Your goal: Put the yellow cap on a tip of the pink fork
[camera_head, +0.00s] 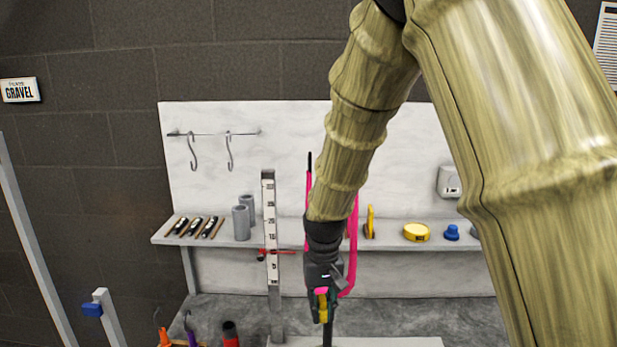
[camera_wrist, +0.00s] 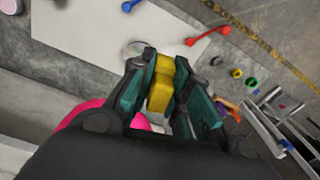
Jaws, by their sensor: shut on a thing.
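The yellow cap (camera_wrist: 160,84) sits between the teal pads of my gripper (camera_wrist: 163,88) in the wrist view. My gripper is shut on it. In the head view my gripper (camera_head: 322,300) points down, with a bit of the yellow cap (camera_head: 323,308) showing between its fingers. The pink fork (camera_head: 352,250) stands upright behind my arm, which hides part of it. Its left prong ends in a dark tip (camera_head: 310,161); the top of its right side is hidden. A blurred pink part of the fork (camera_wrist: 95,112) shows beside my gripper in the wrist view.
A measuring post (camera_head: 270,225) stands left of the fork. The back shelf (camera_head: 300,239) carries grey cylinders (camera_head: 241,222), a yellow tape (camera_head: 416,232) and a blue knob (camera_head: 451,232).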

